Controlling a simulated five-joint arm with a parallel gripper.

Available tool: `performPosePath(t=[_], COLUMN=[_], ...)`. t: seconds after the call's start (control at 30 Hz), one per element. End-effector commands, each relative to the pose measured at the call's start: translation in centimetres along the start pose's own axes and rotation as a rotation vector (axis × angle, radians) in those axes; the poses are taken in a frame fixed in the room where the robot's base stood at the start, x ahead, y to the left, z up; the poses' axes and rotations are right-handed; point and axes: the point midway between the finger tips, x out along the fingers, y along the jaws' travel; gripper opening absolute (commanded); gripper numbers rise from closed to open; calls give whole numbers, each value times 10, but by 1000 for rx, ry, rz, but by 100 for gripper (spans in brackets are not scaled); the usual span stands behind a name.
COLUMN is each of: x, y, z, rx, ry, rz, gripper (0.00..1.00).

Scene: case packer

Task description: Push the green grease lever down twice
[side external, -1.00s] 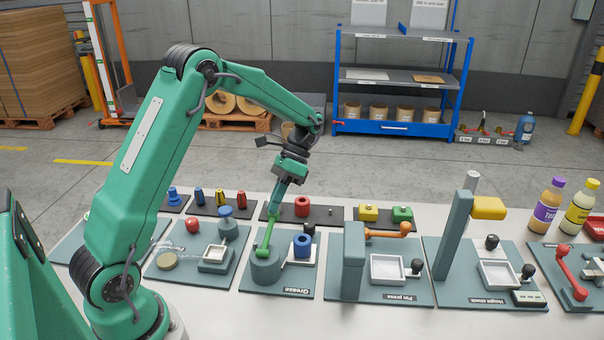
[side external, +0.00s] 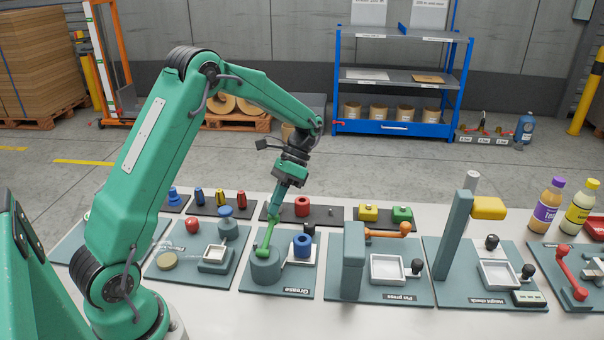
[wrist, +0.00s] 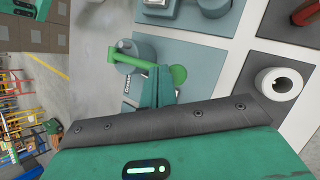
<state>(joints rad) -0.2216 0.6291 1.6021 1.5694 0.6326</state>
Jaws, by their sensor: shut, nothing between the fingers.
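The green grease lever (side external: 265,242) stands tilted on a round grey-blue pot (side external: 265,267) on the Grease board (side external: 285,281). In the wrist view the lever (wrist: 133,56) runs from the pot to a round green knob (wrist: 178,75). My gripper (side external: 271,221) is shut and empty, pointing down at the lever's upper end. In the wrist view its fingertips (wrist: 160,72) are right beside the knob; I cannot tell whether they touch it. A blue ring (side external: 302,245) sits on a white pad just right of the pot.
The Pin press (side external: 353,262) stands close on the right of the Grease board. A board with a red apple-like knob (side external: 192,225) and a small tray lies on the left. A red ring (side external: 302,206) stands on a dark strip behind.

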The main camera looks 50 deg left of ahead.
Motion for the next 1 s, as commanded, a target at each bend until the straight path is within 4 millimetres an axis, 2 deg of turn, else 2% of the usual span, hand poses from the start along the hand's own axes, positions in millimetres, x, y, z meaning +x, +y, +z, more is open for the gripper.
performPosePath(t=[0.57,1.0], x=[0,-12], y=[0,8], z=[0,9], rx=[0,0], ry=[-1,-1], rz=[0,-2], gripper=[0,0])
